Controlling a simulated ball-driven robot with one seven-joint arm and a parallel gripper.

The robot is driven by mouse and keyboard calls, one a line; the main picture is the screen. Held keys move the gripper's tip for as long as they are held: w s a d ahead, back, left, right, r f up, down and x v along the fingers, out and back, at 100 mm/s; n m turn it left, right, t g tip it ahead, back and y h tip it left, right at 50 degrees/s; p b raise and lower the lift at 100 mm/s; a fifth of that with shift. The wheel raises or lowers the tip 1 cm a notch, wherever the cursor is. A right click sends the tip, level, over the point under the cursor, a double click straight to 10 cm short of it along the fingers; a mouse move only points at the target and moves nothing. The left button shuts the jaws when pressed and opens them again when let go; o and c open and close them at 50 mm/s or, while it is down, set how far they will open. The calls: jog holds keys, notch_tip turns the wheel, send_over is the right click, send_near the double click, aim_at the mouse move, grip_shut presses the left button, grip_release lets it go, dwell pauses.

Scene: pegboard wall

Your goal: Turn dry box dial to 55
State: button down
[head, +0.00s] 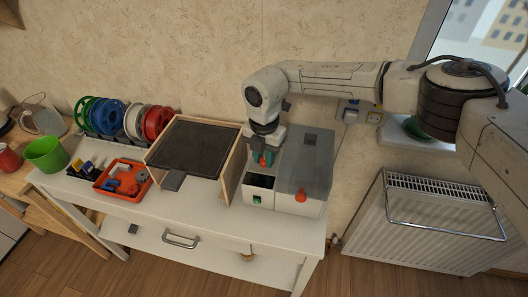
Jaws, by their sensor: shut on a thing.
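The dry box (311,155) appears to be the grey box with a translucent lid at the right end of the white table. An orange knob (300,196) shows near its front edge; its markings are too small to read. My gripper (263,160) points down just left of the grey lid, above and behind a dark-topped section (259,182) with a small green part (257,199). Its teal fingers are shut on a small orange piece (263,161). I cannot tell whether this piece is the dial, and no dial reading is legible.
A wood-sided printer-like frame with a dark plate (196,146) stands just left of my gripper. Further left are an orange tray (122,179) of small parts, several filament spools (124,120) and a green cup (46,153). A white radiator (430,220) stands right of the table (205,215).

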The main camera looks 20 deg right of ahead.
aim_at(264, 160)
jog(key=shift+r, duration=0.1)
dwell(0.3)
jog(key=c, duration=0.9)
grip_release()
notch_tip(264, 160, up, 11)
jog(key=shift+f+b, duration=0.15)
jog(key=shift+b, duration=0.2)
